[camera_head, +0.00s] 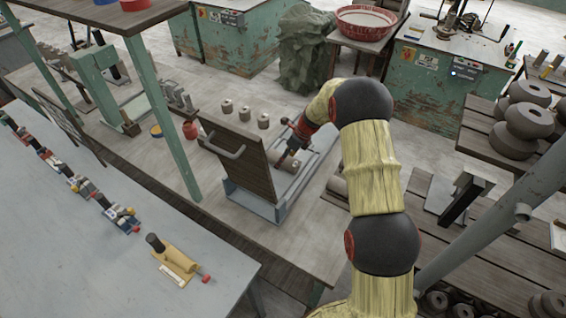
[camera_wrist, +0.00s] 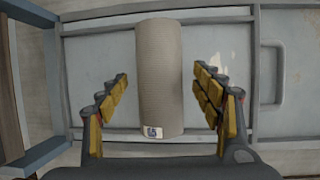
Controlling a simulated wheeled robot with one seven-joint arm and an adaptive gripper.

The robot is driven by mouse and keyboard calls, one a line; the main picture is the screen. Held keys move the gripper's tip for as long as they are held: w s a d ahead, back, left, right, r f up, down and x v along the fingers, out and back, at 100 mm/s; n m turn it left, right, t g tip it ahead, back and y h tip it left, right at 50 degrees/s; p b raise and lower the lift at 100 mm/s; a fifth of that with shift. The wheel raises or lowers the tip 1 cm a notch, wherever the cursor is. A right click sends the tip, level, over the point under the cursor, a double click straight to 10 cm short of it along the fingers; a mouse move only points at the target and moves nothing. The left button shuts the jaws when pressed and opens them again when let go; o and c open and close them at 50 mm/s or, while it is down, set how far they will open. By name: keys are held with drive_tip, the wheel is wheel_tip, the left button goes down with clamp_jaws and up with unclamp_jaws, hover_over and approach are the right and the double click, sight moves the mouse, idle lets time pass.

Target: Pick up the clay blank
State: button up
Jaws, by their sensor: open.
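The clay blank (camera_wrist: 160,62) is a grey-brown ribbed cylinder with a small white label near its lower end. In the wrist view it lies over the grey-blue tray (camera_wrist: 95,75), lengthwise between my fingers. My gripper (camera_wrist: 161,80) is open, with one yellow-padded finger on each side of the blank and a visible gap on both sides. In the head view my gripper (camera_head: 296,146) is down at the tray behind an upright wooden panel (camera_head: 238,157). The blank is partly hidden there by the gripper and panel.
The panel with its metal handle stands close on the left of my gripper. Several small grey cylinders (camera_head: 245,114) stand on the bench behind the tray. Another cylinder (camera_head: 337,186) lies right of the tray. A green post (camera_head: 168,120) rises farther left.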

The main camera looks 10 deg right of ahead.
drive_tip(key=shift+w+a+f, duration=0.1)
drive_tip(key=shift+a+f, duration=0.05)
drive_tip(key=shift+f, duration=0.2)
drive_tip(key=shift+c, duration=0.9)
drive_tip(key=c, duration=1.5)
drive_tip(key=shift+r, duration=0.1)
clamp_jaws()
